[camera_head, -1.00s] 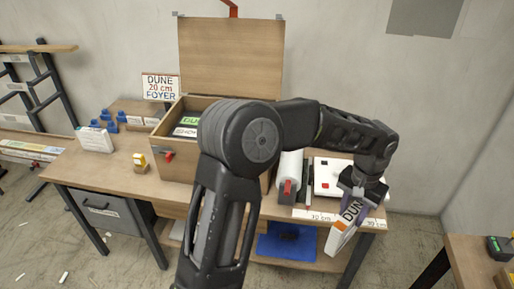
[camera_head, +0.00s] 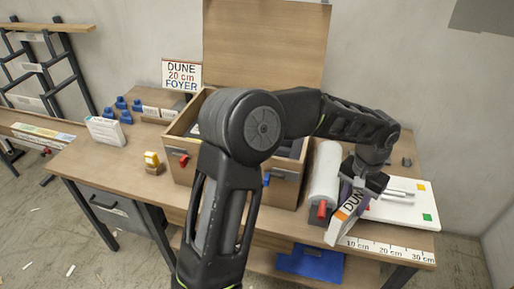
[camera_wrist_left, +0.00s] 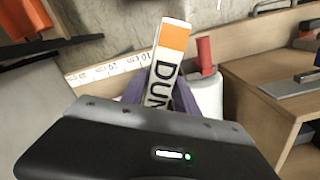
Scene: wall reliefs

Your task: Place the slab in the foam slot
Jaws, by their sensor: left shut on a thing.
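My left gripper (camera_head: 366,186) is shut on a slab (camera_head: 347,214) with a white edge, an orange end and dark letters starting "DUN". The slab is tilted and held above the bench's right part, in front of a white board. The slab also shows in the left wrist view (camera_wrist_left: 165,62), its orange end pointing away from the gripper. An open wooden crate (camera_head: 182,166) stands on the bench behind my arm, its lid raised. Its inside is mostly hidden by my arm, so I cannot make out the foam slot. My right gripper is not in view.
A sign (camera_head: 181,75) reads "DUNE 20 cm FOYER". A ruler (camera_head: 386,248) runs along the bench's front edge. The bench's left front (camera_head: 110,165) is clear.

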